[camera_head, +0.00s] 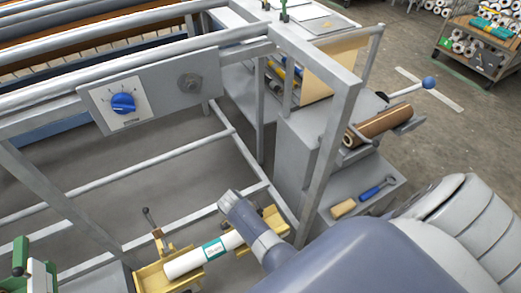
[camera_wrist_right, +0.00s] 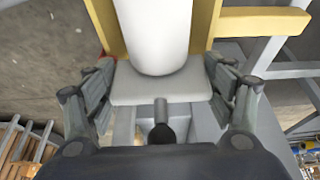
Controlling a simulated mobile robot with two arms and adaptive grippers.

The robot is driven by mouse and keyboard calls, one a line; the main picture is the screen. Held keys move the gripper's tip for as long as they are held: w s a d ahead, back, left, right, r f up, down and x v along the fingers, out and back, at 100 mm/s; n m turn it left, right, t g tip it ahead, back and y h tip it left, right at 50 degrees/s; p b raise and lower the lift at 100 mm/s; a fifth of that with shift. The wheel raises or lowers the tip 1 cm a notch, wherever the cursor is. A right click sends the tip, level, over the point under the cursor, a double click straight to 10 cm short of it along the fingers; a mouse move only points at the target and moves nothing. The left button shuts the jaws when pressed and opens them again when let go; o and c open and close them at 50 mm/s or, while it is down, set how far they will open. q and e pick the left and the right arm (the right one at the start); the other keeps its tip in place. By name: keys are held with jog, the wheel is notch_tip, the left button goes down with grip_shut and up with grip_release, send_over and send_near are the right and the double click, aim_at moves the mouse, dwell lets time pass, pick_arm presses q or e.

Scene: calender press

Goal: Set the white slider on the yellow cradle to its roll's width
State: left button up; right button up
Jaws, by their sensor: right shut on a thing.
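The yellow cradle (camera_head: 152,277) stands low at the front of the machine in the head view. A white roll (camera_head: 185,264) with a green label lies along it; the label's print is too small to read. In the right wrist view the roll's end (camera_wrist_right: 153,35) stands against the pale slider (camera_wrist_right: 160,88), between the cradle's yellow parts (camera_wrist_right: 105,25). My right gripper (camera_wrist_right: 162,72) is shut on the slider, a finger at each side. A dark-tipped pin (camera_wrist_right: 161,125) sticks out from the slider toward me. In the head view my right arm hides the slider and the gripper. My left gripper is out of view.
A panel with a blue knob (camera_head: 123,103) hangs on the grey frame above the cradle. A grey cabinet at right carries a brown roll (camera_head: 378,125), with a blue-handled tool (camera_head: 376,188) below. A green-handled part (camera_head: 21,256) stands at lower left.

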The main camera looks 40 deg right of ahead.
jog(key=shift+s+f, duration=0.15)
jog(key=shift+s, duration=0.05)
jog(key=o, duration=1.2)
jog(key=shift+w, duration=0.1)
